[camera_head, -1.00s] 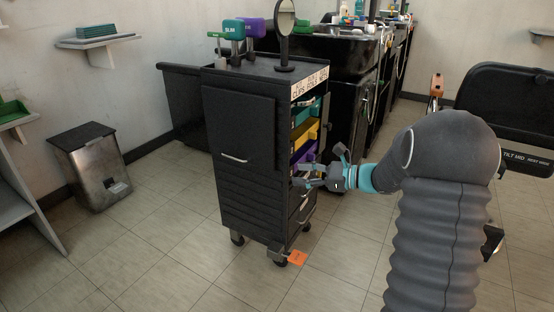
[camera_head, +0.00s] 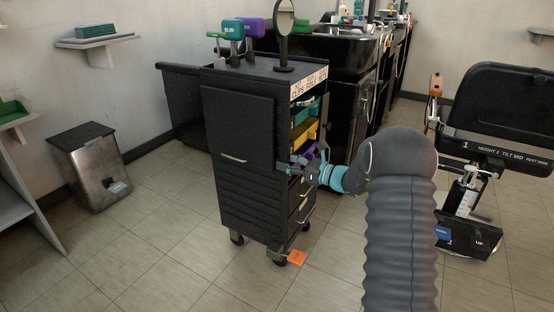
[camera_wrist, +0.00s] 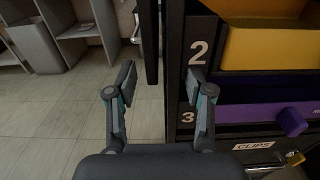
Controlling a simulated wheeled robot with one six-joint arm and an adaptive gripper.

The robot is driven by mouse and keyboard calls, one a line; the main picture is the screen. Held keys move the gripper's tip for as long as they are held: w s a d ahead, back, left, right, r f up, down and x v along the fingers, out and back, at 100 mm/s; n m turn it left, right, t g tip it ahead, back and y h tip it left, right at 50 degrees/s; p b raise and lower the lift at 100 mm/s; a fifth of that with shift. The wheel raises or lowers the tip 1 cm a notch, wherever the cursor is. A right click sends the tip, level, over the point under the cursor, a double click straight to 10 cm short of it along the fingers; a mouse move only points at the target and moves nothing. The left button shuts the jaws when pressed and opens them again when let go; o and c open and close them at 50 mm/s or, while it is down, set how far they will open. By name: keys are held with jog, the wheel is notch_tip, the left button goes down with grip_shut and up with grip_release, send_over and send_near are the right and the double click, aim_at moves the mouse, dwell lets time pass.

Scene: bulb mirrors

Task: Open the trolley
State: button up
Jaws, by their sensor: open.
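The black trolley (camera_head: 240,195) stands upright on the tiled floor in the head view. A dark panel with a silver handle (camera_head: 234,158) covers its left-hand face. Its right-hand face shows coloured drawers, including a yellow drawer (camera_head: 304,135). My gripper (camera_head: 303,163) is open beside this face. In the wrist view, my open gripper (camera_wrist: 161,80) has a dark upright panel edge (camera_wrist: 151,40) in line between its fingers. I cannot tell whether they touch it. The right finger is in front of the frame marked 2 and 3, beside a yellow drawer (camera_wrist: 265,48) and a purple drawer (camera_wrist: 240,114).
A mirror (camera_head: 284,20) and coloured tools stand on the trolley top. An orange tag (camera_head: 298,258) is by a castor. A metal bin (camera_head: 92,170) stands left, and a black chair (camera_head: 500,110) right. A padlock (camera_wrist: 295,158) hangs below the purple drawer. Floor in front is clear.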

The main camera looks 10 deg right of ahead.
aim_at(265, 166)
jog(key=shift+x, duration=1.95)
grip_shut()
jog(key=shift+d, duration=0.15)
